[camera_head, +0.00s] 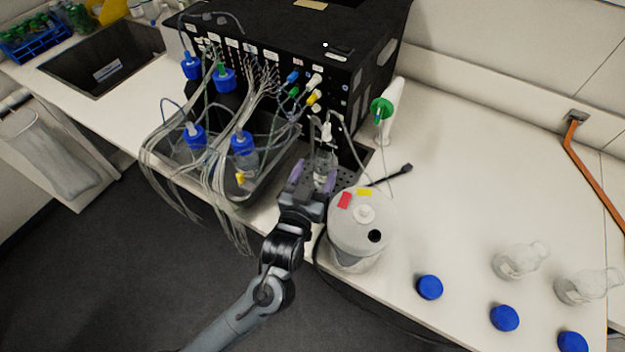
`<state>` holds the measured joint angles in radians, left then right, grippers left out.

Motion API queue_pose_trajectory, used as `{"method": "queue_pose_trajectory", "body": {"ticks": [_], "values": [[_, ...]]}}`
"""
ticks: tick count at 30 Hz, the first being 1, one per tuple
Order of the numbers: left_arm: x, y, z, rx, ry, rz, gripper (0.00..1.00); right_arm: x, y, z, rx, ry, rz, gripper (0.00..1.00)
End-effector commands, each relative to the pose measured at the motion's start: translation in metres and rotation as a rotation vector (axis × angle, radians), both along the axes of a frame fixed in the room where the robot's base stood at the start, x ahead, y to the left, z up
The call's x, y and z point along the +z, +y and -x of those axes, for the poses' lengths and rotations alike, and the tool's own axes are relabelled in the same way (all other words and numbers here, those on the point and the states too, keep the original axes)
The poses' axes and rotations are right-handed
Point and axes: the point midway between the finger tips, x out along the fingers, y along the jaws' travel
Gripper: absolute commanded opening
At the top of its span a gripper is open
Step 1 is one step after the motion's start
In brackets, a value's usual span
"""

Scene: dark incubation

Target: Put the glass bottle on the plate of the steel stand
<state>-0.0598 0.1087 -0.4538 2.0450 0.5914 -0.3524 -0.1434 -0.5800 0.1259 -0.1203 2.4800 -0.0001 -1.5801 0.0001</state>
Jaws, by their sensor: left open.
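A clear glass bottle (324,162) stands at the front of the black machine, just beyond my left gripper, with a white fitting and tubing above it. It appears to rest on the dark perforated plate (347,177), which I take to be the stand's plate; the contact is hidden. My left gripper (312,175) reaches in from the bottom, open, with its purple-tipped fingers on either side of the bottle's near side. Whether the fingers touch the glass cannot be told. My right gripper is not in view.
A round grey-white vessel (360,228) stands close right of my left gripper. Tubes hang over a black tray with blue-capped bottles (243,150) on the left. Two clear flasks (518,262) and blue caps (429,287) lie at right. The right-hand bench middle is clear.

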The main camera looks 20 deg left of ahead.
Motion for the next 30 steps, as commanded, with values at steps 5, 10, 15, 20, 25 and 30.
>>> {"method": "queue_pose_trajectory", "body": {"ticks": [5,10,15,20,25,30], "values": [[0.000,-0.001,0.013,0.000,0.000,0.000,0.72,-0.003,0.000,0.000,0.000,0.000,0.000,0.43],[0.000,-0.001,0.016,0.001,0.000,0.000,0.72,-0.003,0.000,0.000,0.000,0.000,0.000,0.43],[0.001,-0.001,0.016,0.001,0.000,0.000,0.72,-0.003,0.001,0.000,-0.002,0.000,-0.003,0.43],[0.000,-0.001,0.016,0.001,0.000,0.000,0.72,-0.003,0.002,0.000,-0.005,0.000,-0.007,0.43],[-0.009,-0.001,0.024,0.001,0.034,-0.001,0.72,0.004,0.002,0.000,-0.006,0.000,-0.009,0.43],[-0.028,0.019,0.050,0.031,0.115,-0.003,0.72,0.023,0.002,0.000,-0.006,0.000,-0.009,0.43]]}}
